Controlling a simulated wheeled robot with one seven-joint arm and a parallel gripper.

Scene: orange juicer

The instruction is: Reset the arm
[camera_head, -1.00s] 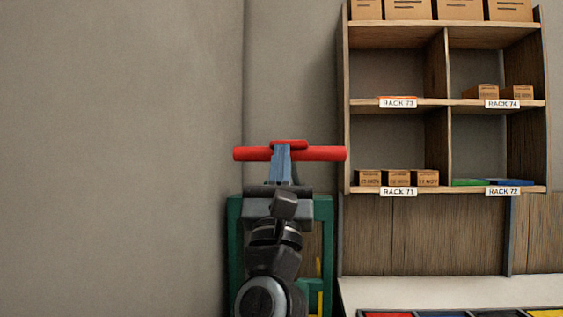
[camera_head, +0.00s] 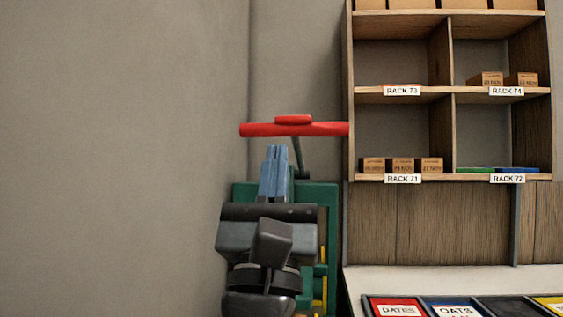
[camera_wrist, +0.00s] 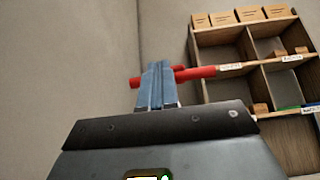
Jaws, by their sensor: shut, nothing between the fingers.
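My gripper (camera_head: 274,172) points upward in the head view, its two blue fingers pressed together with nothing between them. It is in front of a green frame (camera_head: 333,225) with a red horizontal handle bar (camera_head: 300,129). The fingertips are below the bar in the head view, with a visible gap. In the wrist view my gripper (camera_wrist: 156,85) overlaps the red bar (camera_wrist: 195,74), which shows on both sides of the fingers. My arm hides much of the green frame.
A wooden shelf (camera_head: 440,94) with labelled racks and small boxes stands on the right. Below it a pale counter (camera_head: 445,279) holds bins, including a red one marked DATES (camera_head: 398,308). A bare grey wall (camera_head: 120,150) fills the left.

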